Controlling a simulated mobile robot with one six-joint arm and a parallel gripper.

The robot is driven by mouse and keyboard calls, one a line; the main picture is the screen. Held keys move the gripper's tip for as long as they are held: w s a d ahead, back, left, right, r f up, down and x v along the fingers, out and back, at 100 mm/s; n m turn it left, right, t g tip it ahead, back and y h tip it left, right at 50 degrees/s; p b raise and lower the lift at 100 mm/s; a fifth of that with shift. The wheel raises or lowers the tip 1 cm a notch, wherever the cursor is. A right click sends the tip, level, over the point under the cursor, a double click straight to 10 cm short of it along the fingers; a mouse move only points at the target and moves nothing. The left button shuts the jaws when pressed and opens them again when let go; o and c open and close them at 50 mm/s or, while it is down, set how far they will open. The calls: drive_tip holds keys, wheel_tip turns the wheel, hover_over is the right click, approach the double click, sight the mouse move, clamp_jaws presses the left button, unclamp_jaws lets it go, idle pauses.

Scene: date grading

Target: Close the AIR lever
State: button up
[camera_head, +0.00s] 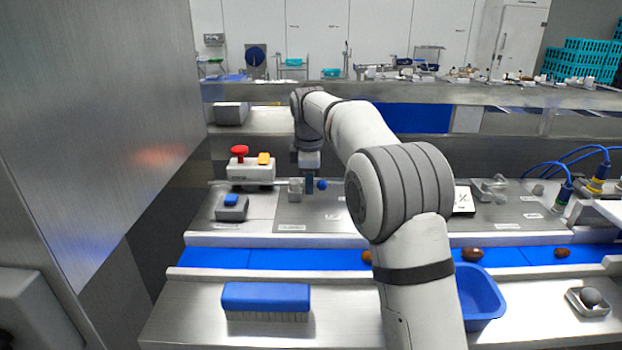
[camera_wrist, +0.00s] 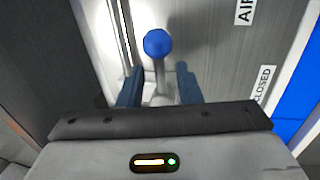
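The AIR lever has a round blue knob (camera_wrist: 158,43) on a thin grey stem. It also shows in the head view as a small blue ball (camera_head: 321,184) beside my gripper. My gripper (camera_wrist: 159,70) is open, with one blue finger on each side of the lever's stem in the wrist view. I cannot tell whether either finger touches the lever. In the head view my gripper (camera_head: 309,185) points down over the steel panel. An "AIR" label (camera_wrist: 244,11) and a "CLOSED" label (camera_wrist: 263,84) lie to the right of the lever in the wrist view.
A control box with a red button (camera_head: 239,150) and a yellow one stands behind, left of my gripper. A blue conveyor belt (camera_head: 300,259) carrying dates runs in front. A blue brush (camera_head: 266,300) and a blue bin (camera_head: 484,300) are nearer. A steel wall (camera_head: 95,120) is at left.

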drive_tip(key=shift+c, duration=0.3)
clamp_jaws()
